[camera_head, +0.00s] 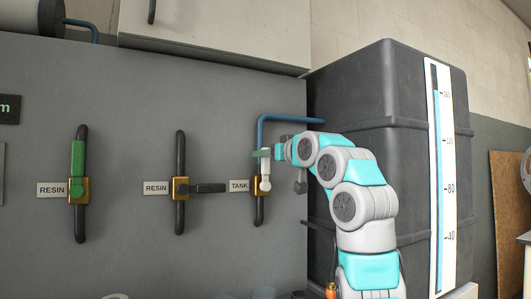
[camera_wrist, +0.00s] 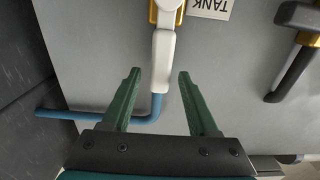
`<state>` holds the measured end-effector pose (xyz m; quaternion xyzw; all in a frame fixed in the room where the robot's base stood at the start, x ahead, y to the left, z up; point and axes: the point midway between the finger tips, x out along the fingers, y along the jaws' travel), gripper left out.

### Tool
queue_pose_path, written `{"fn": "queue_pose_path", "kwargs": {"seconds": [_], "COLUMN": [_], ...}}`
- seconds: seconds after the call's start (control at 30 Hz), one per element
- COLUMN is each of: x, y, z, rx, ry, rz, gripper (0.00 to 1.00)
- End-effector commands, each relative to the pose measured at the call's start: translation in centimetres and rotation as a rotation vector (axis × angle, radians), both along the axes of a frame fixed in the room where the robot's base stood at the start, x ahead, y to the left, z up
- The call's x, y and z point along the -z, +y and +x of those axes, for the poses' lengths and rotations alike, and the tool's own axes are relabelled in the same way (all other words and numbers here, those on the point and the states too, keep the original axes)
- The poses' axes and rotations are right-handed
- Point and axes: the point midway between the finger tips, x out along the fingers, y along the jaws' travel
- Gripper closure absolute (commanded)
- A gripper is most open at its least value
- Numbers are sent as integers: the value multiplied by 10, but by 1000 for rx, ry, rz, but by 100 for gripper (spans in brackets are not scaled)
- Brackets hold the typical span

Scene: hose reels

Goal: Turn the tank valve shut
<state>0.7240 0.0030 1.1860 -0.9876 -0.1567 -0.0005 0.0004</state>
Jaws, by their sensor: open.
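The tank valve has a white lever handle (camera_head: 265,172) on a brass body beside the TANK label (camera_head: 239,186). The handle points up, in line with its pipe. In the wrist view, which is turned over, the white handle (camera_wrist: 163,55) comes down from the top. My gripper (camera_head: 264,153) is at the handle's upper end. In the wrist view its green fingers (camera_wrist: 160,74) are open, one on each side of the handle's end, with gaps visible on both sides. The handle's pivot is partly cut off at the top of that view.
Two RESIN valves stand to the left, one with a green handle (camera_head: 78,165) pointing up, one with a black handle (camera_head: 208,188) pointing sideways. A blue pipe (camera_head: 262,122) runs to a dark tank (camera_head: 352,95) at right. The grey panel (camera_head: 120,90) between valves is bare.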

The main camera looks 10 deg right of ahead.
Motion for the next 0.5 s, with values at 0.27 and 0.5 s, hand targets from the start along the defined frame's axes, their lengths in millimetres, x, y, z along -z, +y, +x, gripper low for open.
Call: {"fn": "queue_pose_path", "kwargs": {"seconds": [0.27, 0.5], "x": [0, 0], "y": [6, 6], "z": [17, 17], "rx": [1, 1], "ry": [-1, 0], "rz": [-1, -1], "gripper": [40, 48]}}
